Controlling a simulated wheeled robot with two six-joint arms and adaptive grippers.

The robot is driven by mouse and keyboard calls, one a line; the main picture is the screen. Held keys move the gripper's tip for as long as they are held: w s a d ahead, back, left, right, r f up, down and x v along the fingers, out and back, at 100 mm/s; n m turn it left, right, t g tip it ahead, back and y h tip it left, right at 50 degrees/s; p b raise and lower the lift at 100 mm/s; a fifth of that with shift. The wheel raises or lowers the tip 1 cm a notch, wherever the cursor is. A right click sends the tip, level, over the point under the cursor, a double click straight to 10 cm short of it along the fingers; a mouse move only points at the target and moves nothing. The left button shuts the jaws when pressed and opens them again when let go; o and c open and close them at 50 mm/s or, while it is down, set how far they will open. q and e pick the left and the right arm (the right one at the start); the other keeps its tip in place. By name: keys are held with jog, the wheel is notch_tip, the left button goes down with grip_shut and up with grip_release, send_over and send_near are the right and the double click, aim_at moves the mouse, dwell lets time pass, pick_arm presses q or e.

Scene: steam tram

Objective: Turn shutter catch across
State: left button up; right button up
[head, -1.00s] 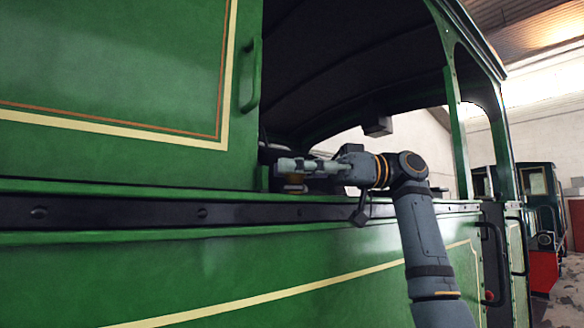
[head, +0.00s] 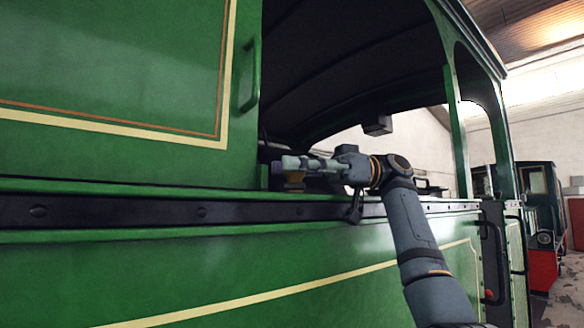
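A large green panel (head: 110,90) with cream and orange lining fills the left, with a green grab handle (head: 251,75) near its right edge. My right gripper (head: 290,163) is at the cab opening just right of that panel, its fingers pointing left. My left gripper is out of view.
A dark riveted rail (head: 130,211) runs along the green side below the opening. A green post (head: 458,140) stands right of the opening. A dark block (head: 377,126) hangs under the roof. Another vehicle (head: 540,210) stands at the far right.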

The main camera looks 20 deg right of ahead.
jog(key=shift+o, duration=1.3)
jog(key=shift+d, duration=0.15)
jog(key=shift+f, duration=0.1)
